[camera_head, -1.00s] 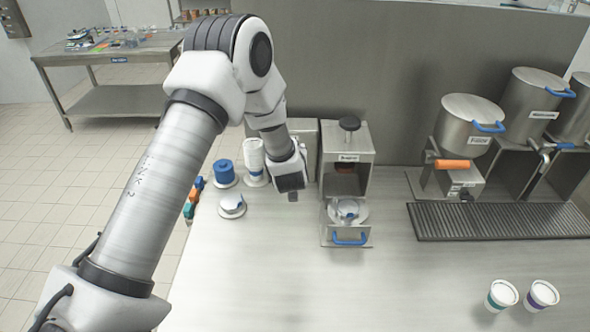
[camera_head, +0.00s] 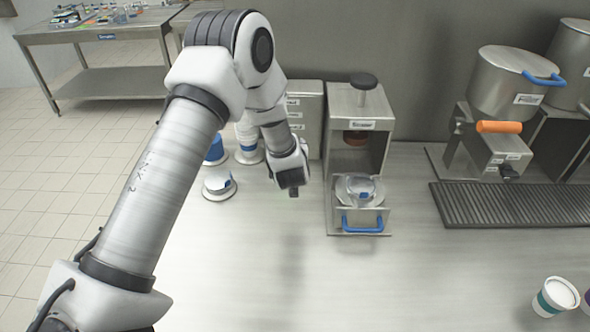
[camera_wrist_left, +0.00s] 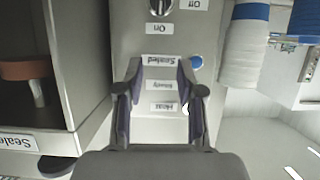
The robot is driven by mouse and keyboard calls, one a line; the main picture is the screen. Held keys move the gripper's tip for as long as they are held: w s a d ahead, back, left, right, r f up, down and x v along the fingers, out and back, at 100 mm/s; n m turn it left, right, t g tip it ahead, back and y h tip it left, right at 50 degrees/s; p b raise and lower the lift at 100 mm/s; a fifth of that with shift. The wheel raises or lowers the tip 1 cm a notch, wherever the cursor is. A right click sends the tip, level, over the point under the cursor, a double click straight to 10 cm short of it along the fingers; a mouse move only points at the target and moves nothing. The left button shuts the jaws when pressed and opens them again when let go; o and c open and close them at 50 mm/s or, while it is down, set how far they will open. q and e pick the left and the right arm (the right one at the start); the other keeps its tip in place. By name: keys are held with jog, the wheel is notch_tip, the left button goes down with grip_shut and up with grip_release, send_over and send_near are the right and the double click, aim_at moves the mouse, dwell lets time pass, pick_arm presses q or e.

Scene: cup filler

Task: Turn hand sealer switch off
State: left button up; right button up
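The hand sealer (camera_head: 374,118) is a grey metal unit with a dark top knob and a blue-handled drawer (camera_head: 345,225). Its grey control box (camera_head: 305,100) stands to its left. The left wrist view shows the box's panel upside down, with a dark rotary switch (camera_wrist_left: 158,5) cut by the top edge. "On" and "Off" labels sit beside the switch; its setting is unclear. "Sealed", "Ready" and "Heat" labels sit farther down the picture. My left gripper (camera_wrist_left: 160,92) is open and empty in front of the panel, its fingers apart. My right gripper is out of view.
A cup with a clear lid (camera_head: 359,187) sits in the sealer's tray. White and blue stacks (camera_head: 246,143) stand left of the control box. A steel pot dispenser (camera_head: 510,88) and grate (camera_head: 510,203) are at right. The counter front is largely clear.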

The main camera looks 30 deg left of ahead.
pick_arm(q)
jog(key=f+b, duration=0.1)
jog(key=f, duration=0.1)
jog(key=f+b, duration=0.2)
jog(key=f, duration=0.1)
jog(key=shift+s+d, duration=0.2)
jog(key=shift+w+f, duration=0.15)
jog(key=shift+f, duration=0.1)
jog(key=p+x, duration=0.1)
jog(key=x, duration=0.6)
jog(key=shift+w+a, duration=0.25)
jog(key=shift+w, duration=0.05)
jog(key=shift+s, duration=0.1)
grip_shut()
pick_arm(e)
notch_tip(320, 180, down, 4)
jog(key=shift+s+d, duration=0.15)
